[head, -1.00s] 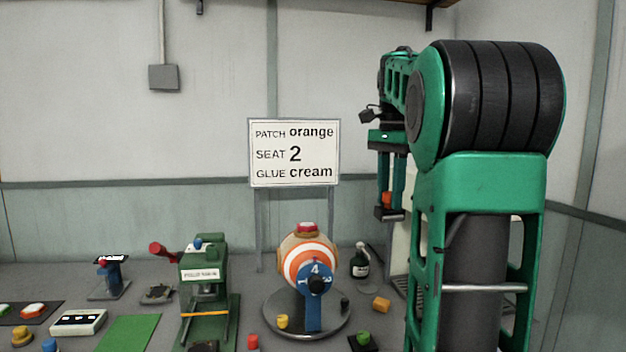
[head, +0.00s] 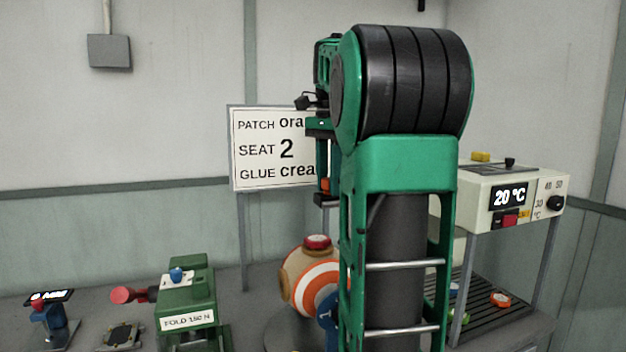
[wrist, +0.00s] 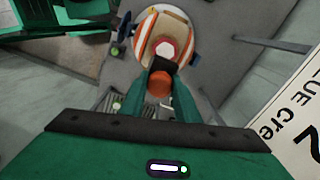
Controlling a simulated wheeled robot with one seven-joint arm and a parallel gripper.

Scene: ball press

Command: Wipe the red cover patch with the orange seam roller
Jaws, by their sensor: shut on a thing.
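My gripper (head: 324,188) is raised behind my arm in the head view, shut on the orange seam roller (head: 325,185). In the wrist view the roller's orange part (wrist: 159,84) sits between the fingers, with a dark block (wrist: 162,65) at the tips. The red cover patch (head: 317,241) is on top of the orange, white and tan ball (head: 300,283). My gripper is above the patch's height and apart from it. The patch (wrist: 167,48) also shows in the wrist view just beyond the fingertips. My arm hides the ball's right side in the head view.
A sign (head: 265,150) stands behind the ball, partly covered by my arm. A green press (head: 190,300) stands left of the ball. A cream heater unit (head: 510,185) reading 20 °C stands at right above a slatted rack (head: 485,310).

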